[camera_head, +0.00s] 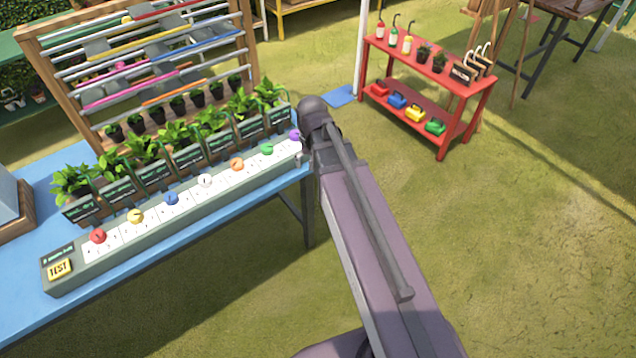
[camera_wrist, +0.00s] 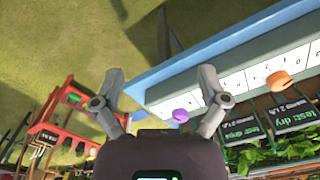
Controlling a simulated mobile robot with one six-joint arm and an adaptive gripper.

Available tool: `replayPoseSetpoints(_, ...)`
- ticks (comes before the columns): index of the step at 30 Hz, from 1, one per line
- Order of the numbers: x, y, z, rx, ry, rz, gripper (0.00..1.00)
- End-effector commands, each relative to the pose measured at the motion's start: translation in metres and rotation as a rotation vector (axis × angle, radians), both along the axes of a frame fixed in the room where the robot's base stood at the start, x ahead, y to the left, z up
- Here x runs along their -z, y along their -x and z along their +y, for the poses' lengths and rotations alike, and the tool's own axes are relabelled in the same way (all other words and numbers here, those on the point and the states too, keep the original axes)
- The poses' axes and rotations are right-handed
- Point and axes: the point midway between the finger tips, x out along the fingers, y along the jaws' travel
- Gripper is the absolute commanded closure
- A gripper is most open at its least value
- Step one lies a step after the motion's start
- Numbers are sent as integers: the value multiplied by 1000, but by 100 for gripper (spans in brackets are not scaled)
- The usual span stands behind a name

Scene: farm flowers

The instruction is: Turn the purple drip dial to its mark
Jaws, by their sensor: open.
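The purple dial (camera_head: 295,135) is at the far right end of the white-topped drip panel (camera_head: 150,222), right beside my arm in the head view. In the wrist view the purple dial (camera_wrist: 180,116) lies between my spread fingers, nearer the right one. My gripper (camera_wrist: 160,75) is open and empty. I cannot make out contact with the dial. The dial's mark and pointer are too small to read. In the head view my arm mostly hides the gripper.
Red, yellow, blue, white, orange (camera_head: 237,164) and green (camera_head: 266,149) dials share the panel. A yellow TEST button (camera_head: 59,268) is at its left end. Potted plants (camera_head: 180,138) stand close behind. The panel sits on a blue table (camera_head: 200,235).

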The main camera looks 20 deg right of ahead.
Motion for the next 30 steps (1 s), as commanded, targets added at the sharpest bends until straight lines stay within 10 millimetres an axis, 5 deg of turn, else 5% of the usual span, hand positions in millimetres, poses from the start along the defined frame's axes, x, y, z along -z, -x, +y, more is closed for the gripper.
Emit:
replayPoseSetpoints(12, 11, 52, 0, -118, 3, 2, 7)
replayPoseSetpoints(30, 12, 62, 0, -146, 4, 3, 7)
